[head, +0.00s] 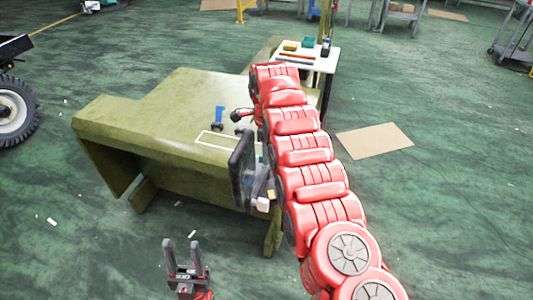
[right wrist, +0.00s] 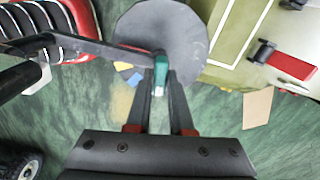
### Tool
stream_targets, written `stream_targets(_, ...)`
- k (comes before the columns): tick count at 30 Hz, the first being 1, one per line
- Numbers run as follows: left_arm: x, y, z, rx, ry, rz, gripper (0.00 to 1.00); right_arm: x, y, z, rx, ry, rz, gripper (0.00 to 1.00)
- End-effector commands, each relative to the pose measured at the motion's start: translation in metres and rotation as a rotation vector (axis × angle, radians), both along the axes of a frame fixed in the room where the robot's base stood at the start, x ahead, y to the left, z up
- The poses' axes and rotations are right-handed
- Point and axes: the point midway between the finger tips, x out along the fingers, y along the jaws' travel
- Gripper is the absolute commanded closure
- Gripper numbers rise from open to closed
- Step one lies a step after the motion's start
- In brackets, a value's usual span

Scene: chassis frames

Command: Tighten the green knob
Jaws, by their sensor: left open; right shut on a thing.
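The green knob (right wrist: 161,73) is between the fingertips of my right gripper (right wrist: 160,88) in the right wrist view. The gripper is shut on it. A grey round disc (right wrist: 165,25) is just beyond the knob. In the head view my red right arm reaches over the olive-green chassis frame (head: 150,110), and a dark upright plate (head: 240,165) stands by its front right edge. The knob is not clear in the head view, behind or beside my arm. My left gripper (head: 183,258) is open and empty, below and in front of the frame.
A blue-handled part (head: 218,114) stands on the frame top. A red-handled black part (right wrist: 290,65) shows at the right of the right wrist view. A white table with tools (head: 310,57) is behind. Cardboard (head: 375,140) lies on the floor at right. A wheel (head: 14,110) is at left.

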Motion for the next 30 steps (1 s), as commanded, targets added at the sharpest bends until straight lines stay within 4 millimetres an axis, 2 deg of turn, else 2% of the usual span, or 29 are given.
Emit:
stream_targets(12,0.0,0.0,0.0012,0.0,0.0,0.0,0.5,0.0012,0.0,0.0017,0.001,-0.005,-0.175,1.0)
stream_targets(28,0.0,0.0,0.0012,0.0,0.0,0.0,0.5,0.0014,0.0001,0.0019,0.002,-0.005,-0.197,1.0)
stream_targets(29,-0.0001,0.0,0.0013,0.0,0.0,0.0,0.5,0.0014,0.0001,0.0019,0.002,-0.005,-0.197,0.76)
stream_targets(30,0.0,0.0,0.0012,0.0,0.0,0.0,0.5,0.0013,0.0001,0.0018,0.002,-0.005,-0.197,0.69)
